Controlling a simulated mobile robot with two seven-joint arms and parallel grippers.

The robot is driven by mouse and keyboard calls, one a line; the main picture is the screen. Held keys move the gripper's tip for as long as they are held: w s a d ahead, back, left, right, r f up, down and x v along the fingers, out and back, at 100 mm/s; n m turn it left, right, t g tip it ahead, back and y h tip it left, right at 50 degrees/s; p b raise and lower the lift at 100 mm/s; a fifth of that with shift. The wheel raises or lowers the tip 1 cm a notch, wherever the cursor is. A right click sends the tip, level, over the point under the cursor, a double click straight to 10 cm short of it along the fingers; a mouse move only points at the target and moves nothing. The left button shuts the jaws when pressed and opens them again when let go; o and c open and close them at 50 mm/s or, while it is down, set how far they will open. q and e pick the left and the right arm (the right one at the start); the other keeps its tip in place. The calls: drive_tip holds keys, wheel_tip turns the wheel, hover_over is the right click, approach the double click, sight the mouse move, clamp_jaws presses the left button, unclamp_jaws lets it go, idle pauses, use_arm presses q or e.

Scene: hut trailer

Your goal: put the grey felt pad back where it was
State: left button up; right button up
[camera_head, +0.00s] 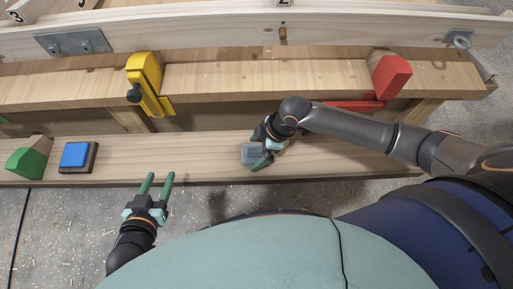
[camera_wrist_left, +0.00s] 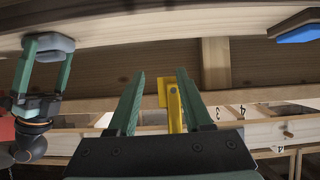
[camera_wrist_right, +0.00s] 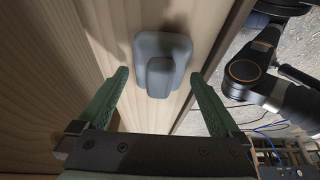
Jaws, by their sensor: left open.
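A grey pad (camera_head: 251,154) with rounded corners and a raised grip block on top lies on the front wooden plank (camera_head: 330,160). It fills the middle of the right wrist view (camera_wrist_right: 163,52) and shows at the upper left of the left wrist view (camera_wrist_left: 50,44). My right gripper (camera_wrist_right: 160,76) is open, its green fingers either side of the pad's raised block with gaps on both sides. My left gripper (camera_head: 160,176) is open and empty, in front of the plank's near edge and left of the pad.
A blue block (camera_head: 76,155) on a dark wooden base and a green block (camera_head: 25,162) stand at the plank's left end. A yellow clamp-like piece (camera_head: 146,82) and a red piece (camera_head: 391,76) sit on the beam behind. The plank between the blue block and the pad is clear.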

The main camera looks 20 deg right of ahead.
drive_tip(key=shift+d+r, duration=0.1)
drive_tip(key=shift+r, duration=0.4)
drive_tip(key=shift+p+v, duration=0.55)
drive_tip(key=shift+v, duration=0.5)
drive_tip(key=w+p+v, duration=0.1)
drive_tip(key=p+v, duration=0.1)
drive_tip(key=v, duration=0.6)
drive_tip(key=m+t+y, duration=0.2)
drive_tip(key=m+t, duration=0.4)
drive_tip(key=m, duration=0.3)
hover_over(256, 150)
drive_tip(key=s+a, duration=0.2)
drive_tip(key=s, duration=0.1)
wheel_tip(256, 150, down, 3)
drive_tip(key=s+d+m+h, duration=0.1)
drive_tip(key=s+d+f+m+t+h, duration=0.1)
drive_tip(key=d, duration=0.1)
drive_tip(key=s+d+f+m+h, duration=0.1)
drive_tip(key=s+d, duration=0.1)
drive_tip(key=shift+d+f+t+p, duration=0.2)
drive_tip(key=shift+f+t+p, duration=0.05)
drive_tip(key=shift+t+p, duration=0.05)
use_arm(q)
drive_tip(key=s, duration=0.1)
drive_tip(key=s+f+g, duration=0.2)
drive_tip(key=shift+s+d+f+n, duration=0.1)
drive_tip(key=shift+s+d+n, duration=0.1)
drive_tip(key=shift+d+n, duration=0.15)
